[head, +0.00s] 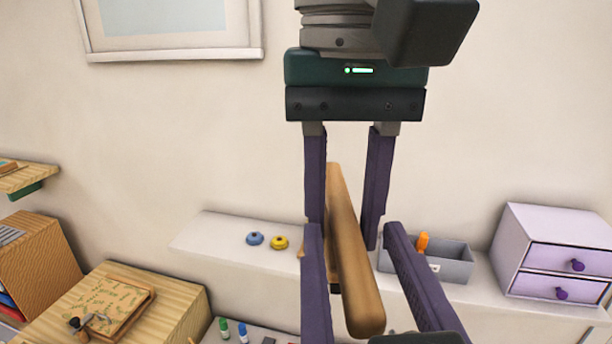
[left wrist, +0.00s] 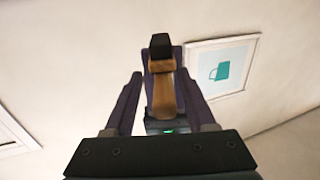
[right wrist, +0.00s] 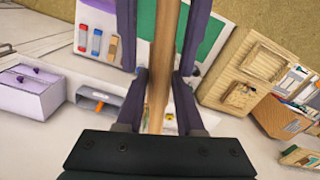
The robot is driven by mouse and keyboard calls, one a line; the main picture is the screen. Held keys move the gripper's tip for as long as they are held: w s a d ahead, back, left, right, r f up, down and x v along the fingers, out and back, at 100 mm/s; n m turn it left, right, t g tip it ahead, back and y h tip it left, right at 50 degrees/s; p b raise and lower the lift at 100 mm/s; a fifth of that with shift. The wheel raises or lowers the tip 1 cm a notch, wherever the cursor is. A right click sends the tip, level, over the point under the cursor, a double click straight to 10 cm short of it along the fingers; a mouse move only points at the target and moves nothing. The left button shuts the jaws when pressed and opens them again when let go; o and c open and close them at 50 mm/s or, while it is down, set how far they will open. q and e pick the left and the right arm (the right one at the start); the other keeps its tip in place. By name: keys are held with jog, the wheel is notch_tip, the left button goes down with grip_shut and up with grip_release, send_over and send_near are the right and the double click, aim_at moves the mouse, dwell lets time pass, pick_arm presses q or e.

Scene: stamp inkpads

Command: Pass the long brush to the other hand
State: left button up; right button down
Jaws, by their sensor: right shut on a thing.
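The long brush has a tan wooden handle (head: 354,265) that slants toward me in the head view. Its wider wooden head (left wrist: 161,64) with a black end shows in the left wrist view. My right gripper (head: 343,236) comes down from above and is shut on the brush, which is in the air. My left gripper (head: 352,230) comes up from below, with its purple fingers open on either side of the handle and a clear gap at the right finger. The handle also runs between the fingers in the right wrist view (right wrist: 163,60).
A white shelf (head: 205,238) behind holds blue (head: 255,239) and yellow (head: 280,243) knobbed items, a grey bin (head: 455,265) with an orange item and a lilac drawer unit (head: 555,240). A wooden stand (head: 180,300) is at lower left. A framed picture (head: 170,55) hangs on the wall.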

pick_arm(q)
jog(key=c, duration=0.7)
grip_shut()
pick_arm(e)
jog(key=shift+a, duration=0.1)
pick_arm(q)
jog(key=shift+d, duration=0.1)
pick_arm(e)
jog(key=shift+c, duration=2.2)
grip_release()
jog(key=shift+r, duration=0.1)
